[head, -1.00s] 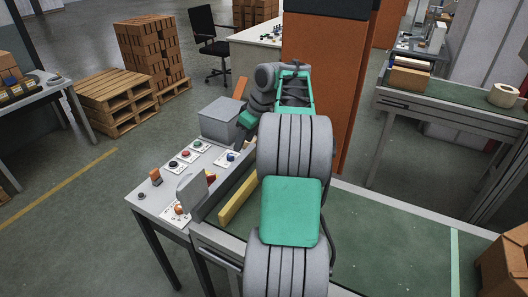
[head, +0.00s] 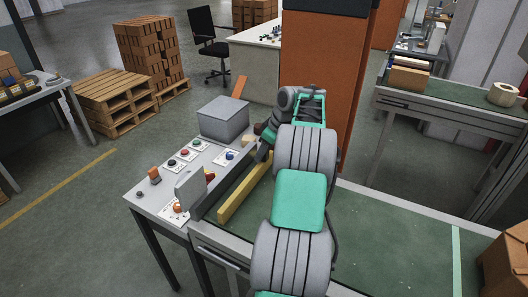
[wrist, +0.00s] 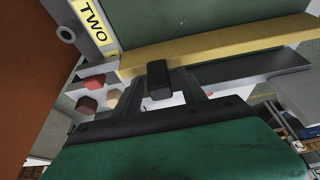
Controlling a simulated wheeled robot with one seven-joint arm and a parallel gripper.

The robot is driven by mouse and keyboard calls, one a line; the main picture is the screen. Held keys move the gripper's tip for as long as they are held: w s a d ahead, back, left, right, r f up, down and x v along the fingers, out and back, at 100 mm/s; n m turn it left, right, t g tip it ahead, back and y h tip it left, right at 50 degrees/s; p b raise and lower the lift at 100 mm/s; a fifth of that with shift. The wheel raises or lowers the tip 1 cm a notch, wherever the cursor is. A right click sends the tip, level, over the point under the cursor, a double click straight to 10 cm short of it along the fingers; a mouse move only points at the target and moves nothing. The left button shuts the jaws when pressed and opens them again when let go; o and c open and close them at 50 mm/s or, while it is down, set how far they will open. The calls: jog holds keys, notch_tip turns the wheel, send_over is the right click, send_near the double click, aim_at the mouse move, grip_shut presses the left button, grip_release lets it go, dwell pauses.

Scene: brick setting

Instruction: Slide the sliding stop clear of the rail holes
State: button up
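A long yellow bar (head: 246,190) lies along the rail at the table's left edge; it also crosses the top of the wrist view (wrist: 225,45). I cannot pick out the sliding stop for certain, and no rail holes can be made out. My gripper (head: 262,155) points down by the far end of the yellow bar. In the wrist view a black block (wrist: 158,82) shows in front of my gripper, just below the bar; I cannot tell whether it is a fingertip or a separate part. The finger opening is not clear.
A panel with several coloured buttons (head: 185,153) and a grey upright plate (head: 190,188) stand left of the bar. A grey box (head: 223,118) and a tan block (head: 249,140) are beyond. An orange pillar (head: 325,80) rises behind my arm. The green tabletop (head: 375,240) is clear.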

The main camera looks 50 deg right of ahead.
grip_shut()
dwell(0.3)
dwell(0.9)
